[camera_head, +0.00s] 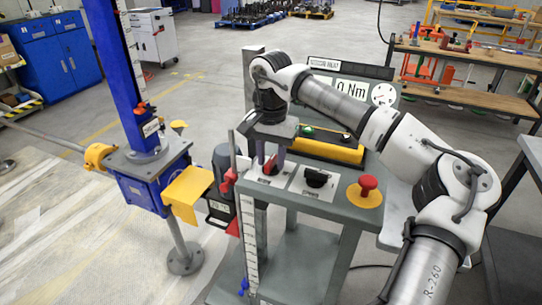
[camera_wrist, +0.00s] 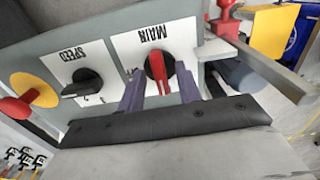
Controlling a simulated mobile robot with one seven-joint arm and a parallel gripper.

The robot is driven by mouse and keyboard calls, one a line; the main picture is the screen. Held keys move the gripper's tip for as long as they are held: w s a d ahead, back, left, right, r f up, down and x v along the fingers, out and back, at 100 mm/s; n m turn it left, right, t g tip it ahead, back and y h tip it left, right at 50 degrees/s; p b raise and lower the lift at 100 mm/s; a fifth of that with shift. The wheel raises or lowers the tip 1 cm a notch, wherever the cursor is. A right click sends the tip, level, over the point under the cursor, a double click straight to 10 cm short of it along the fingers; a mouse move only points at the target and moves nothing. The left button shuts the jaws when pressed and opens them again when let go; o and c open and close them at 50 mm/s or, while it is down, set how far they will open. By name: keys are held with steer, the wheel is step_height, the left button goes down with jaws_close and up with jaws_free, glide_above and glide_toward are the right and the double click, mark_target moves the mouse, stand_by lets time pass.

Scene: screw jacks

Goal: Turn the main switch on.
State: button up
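The main switch (camera_wrist: 157,66) is a black round dial with a red handle on a white plate marked MAIN, which appears upside down in the wrist view. Its handle points roughly up and down in that view. In the head view the switch (camera_head: 270,168) is partly hidden by my gripper (camera_head: 271,156). In the wrist view the two purple fingers of my gripper (camera_wrist: 159,77) are apart, one on each side of the red handle. A gap shows between each finger and the handle; I cannot tell how deep the fingers reach.
A black SPEED knob (camera_head: 316,178) and a red emergency button on a yellow base (camera_head: 366,188) share the panel. A yellow box with a green button (camera_head: 308,132) and a 0 Nm display (camera_head: 351,88) stand behind. The blue screw jack (camera_head: 150,180) is at left.

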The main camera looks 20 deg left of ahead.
mark_target(271, 160)
step_height(271, 160, up, 14)
steer(key=b, duration=0.1)
stand_by(0.6)
steer(key=shift+f, duration=0.1)
